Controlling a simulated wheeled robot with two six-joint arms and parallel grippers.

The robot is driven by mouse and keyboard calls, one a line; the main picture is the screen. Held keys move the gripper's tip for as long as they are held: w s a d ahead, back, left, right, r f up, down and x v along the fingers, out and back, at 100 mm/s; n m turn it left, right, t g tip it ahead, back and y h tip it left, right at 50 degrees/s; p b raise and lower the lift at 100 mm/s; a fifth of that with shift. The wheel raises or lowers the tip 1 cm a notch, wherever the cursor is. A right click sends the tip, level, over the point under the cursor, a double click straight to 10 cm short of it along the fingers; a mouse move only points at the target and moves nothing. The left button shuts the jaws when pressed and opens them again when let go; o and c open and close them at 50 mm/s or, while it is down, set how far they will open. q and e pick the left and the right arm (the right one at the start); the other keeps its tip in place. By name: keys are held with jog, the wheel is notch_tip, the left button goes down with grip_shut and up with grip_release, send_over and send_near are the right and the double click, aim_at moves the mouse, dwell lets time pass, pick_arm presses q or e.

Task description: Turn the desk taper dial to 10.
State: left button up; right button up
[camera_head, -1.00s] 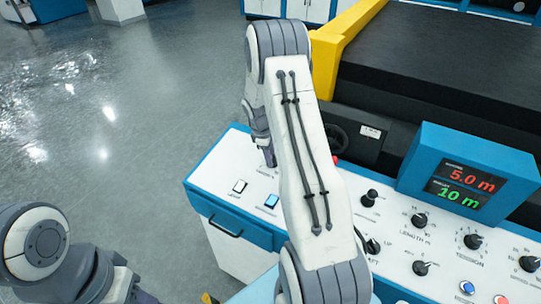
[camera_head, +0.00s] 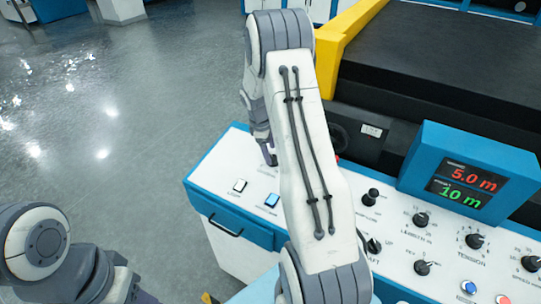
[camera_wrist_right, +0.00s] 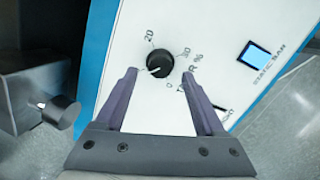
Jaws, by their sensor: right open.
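The taper dial (camera_wrist_right: 160,63) is a black round knob with a white pointer mark, on the white panel in the right wrist view. Its mark points to the lower left. The labels 20, 30 and 0 show around it; I cannot make out a 10. My right gripper (camera_wrist_right: 159,73) is open, with one purple finger on each side of the knob and its tips close to it. Whether they touch it I cannot tell. In the head view my right gripper (camera_head: 268,155) is partly hidden behind my right arm, and the dial is hidden. My left arm is at the lower left, its fingers mostly out of frame.
A lit blue static bar button (camera_wrist_right: 254,55) sits right of the dial. The head view shows a display (camera_head: 466,185) reading 5.0 m and 10 m, a length knob (camera_head: 420,219), a tension knob (camera_head: 474,241) and a blue switch (camera_head: 272,200). Open floor lies left.

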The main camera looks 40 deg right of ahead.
jog(key=b+v, duration=0.1)
jog(key=v, duration=0.7)
jog(key=shift+a, duration=0.1)
jog(key=s+a+r+y, duration=0.1)
jog(key=s+a+r, duration=0.15)
jog(key=a, duration=0.65)
jog(key=s+a+r, duration=0.1)
jog(key=s+a, duration=0.3)
jog(key=a, duration=0.4)
jog(key=s+a+r+y, duration=0.1)
jog(key=s+a, duration=0.2)
jog(key=a, duration=0.6)
jog(key=s+a, duration=0.4)
jog(key=s, duration=0.5)
jog(key=s+a+y+b, duration=0.1)
jog(key=s+a, duration=0.4)
jog(key=s, duration=0.4)
jog(key=shift+s+f+m, duration=0.15)
jog(key=shift+s+m, duration=0.15)
jog(key=shift+m, duration=0.1)
